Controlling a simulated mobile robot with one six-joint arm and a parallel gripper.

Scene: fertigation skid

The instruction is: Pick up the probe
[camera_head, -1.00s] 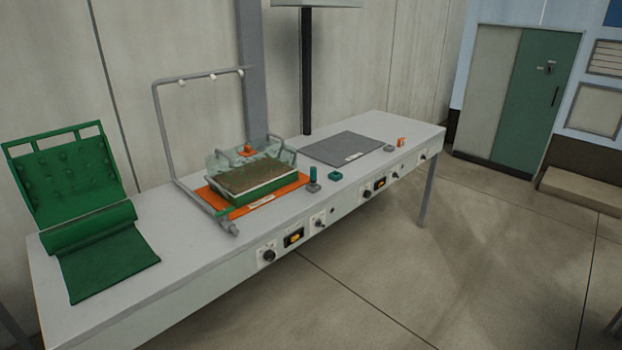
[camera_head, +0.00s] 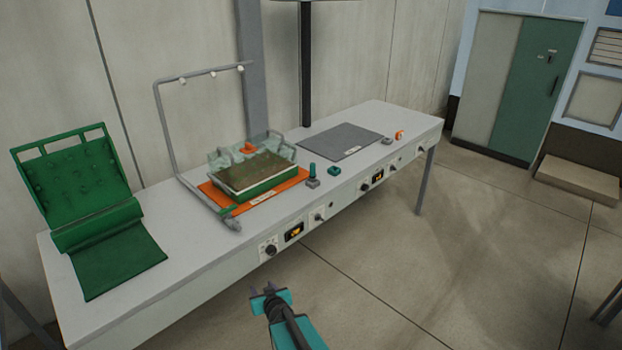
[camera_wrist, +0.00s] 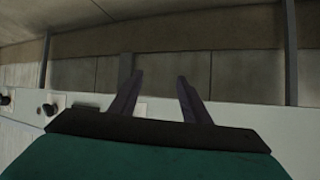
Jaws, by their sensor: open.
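A small teal upright cylinder (camera_head: 312,170) stands at a grey block (camera_head: 313,183) near the table's front edge, right of the orange mat. It may be the probe, but I cannot tell for sure. My gripper (camera_head: 268,287) is in front of the table, over the floor in the picture, well apart from the cylinder. In the wrist view my gripper (camera_wrist: 160,78) is open, with two dark fingers apart and nothing between them. No probe shows in the wrist view.
The long table (camera_head: 130,310) holds a green roll-up case (camera_head: 115,262), an orange mat (camera_head: 285,187) with a soil-filled tray (camera_head: 250,178), a bent grey frame (camera_head: 165,125), a small green block (camera_head: 334,171) and a dark grey mat (camera_head: 340,140). Knobs line its front.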

